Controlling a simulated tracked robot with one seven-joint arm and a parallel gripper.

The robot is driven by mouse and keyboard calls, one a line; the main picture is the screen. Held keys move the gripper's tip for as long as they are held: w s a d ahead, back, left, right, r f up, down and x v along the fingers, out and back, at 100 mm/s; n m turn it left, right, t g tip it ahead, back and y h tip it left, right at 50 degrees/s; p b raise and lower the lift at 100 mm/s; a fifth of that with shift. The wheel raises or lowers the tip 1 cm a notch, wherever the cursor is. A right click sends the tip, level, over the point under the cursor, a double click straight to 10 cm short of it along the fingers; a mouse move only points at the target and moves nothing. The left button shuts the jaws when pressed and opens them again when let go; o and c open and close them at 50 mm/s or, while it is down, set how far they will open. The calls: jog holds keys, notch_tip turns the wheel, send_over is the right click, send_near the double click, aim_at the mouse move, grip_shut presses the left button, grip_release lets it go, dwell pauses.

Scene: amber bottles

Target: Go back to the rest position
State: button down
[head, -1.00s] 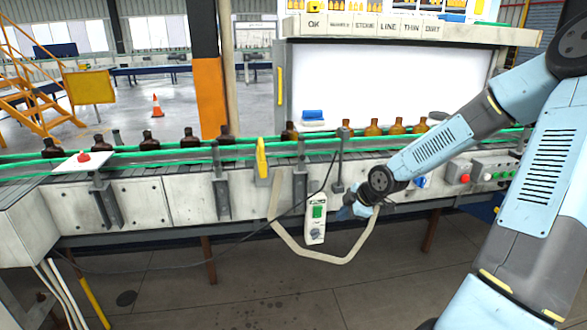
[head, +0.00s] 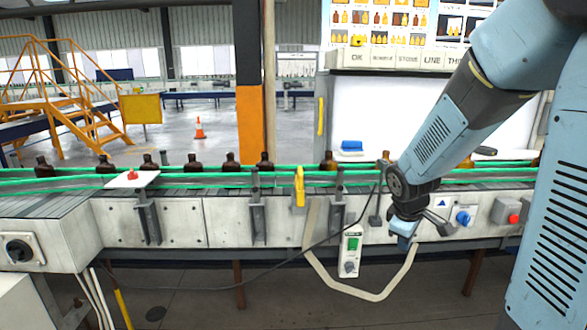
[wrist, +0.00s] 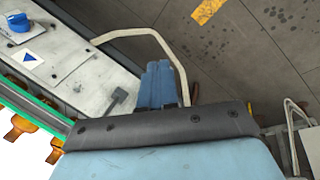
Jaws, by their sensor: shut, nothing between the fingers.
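My gripper (head: 403,240) hangs at the end of my blue and grey arm, in front of the conveyor's front panel, with its fingers pointing down. It is shut and empty. In the wrist view its blue fingers (wrist: 158,85) lie close together, with floor and a pale bent rail behind them. Amber bottles (head: 328,161) stand in a row on the conveyor (head: 215,177), apart from my gripper. Some bottles at the right are hidden behind my arm.
A switch box with a green button (head: 351,250) hangs left of my gripper, beside the pale bent rail (head: 358,293). A blue knob (head: 463,217) and a red button (head: 514,218) are on the panel at the right. Floor in front is clear.

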jog(key=s+a+r+m+t+y, duration=0.1)
jog(key=s+r+m, duration=0.3)
jog(key=s+r, duration=0.4)
jog(key=s+a+r+m+t+y, duration=0.1)
jog(key=s+a+r+m, duration=0.2)
jog(key=s+r+m, duration=0.2)
jog(key=s+r, duration=0.3)
jog(key=s, duration=0.2)
jog(key=shift+s+m, duration=0.3)
jog(key=shift+s, duration=0.1)
dwell(0.7)
